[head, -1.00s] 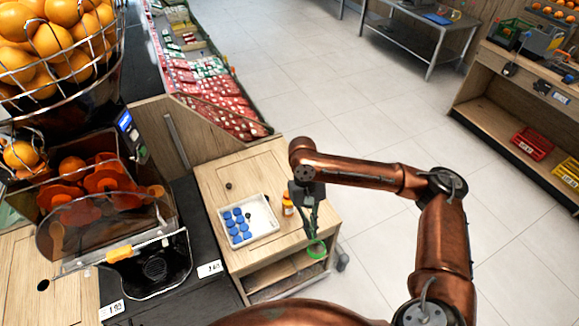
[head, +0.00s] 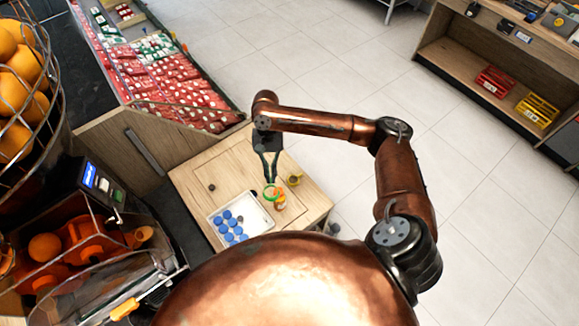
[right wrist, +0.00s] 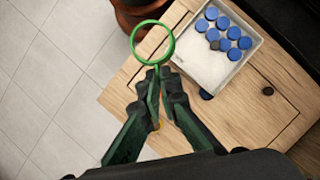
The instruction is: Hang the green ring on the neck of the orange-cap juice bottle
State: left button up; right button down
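My right gripper (head: 270,180) is shut on the green ring (head: 265,192), holding it by a short stem. In the right wrist view the ring (right wrist: 134,39) stands out beyond the fingertips (right wrist: 160,82) as an open loop. The orange-cap juice bottle (head: 280,204) stands on the wooden table, just right of the tray. In the head view the ring overlaps the upper left of the bottle; I cannot tell its height or whether they touch. The bottle is not clearly visible in the right wrist view. My left gripper is not in view.
A white tray (head: 218,233) with several blue caps and one dark cap lies left of the bottle. The wooden table (head: 192,174) is mostly clear behind the tray. The juicer (head: 80,240) stands at left.

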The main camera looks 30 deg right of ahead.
jog(key=d+f+m+t+y+p, duration=0.2)
jog(key=d+f+m+t+p, duration=0.1)
jog(key=d+f+m+p, duration=0.5)
notch_tip(320, 180, down, 4)
jog(key=m, duration=0.3)
jog(key=shift+w+y, duration=0.3)
jog(key=shift+w, duration=0.1)
jog(key=shift+r, duration=0.1)
dwell(0.4)
jog(key=shift+a+p, duration=0.15)
jog(key=shift+p, duration=1.05)
dwell(0.7)
jog(key=shift+f+p, duration=0.4)
jog(key=shift+f, duration=0.65)
dwell(1.1)
jog(key=c, duration=2.1)
grip_release()
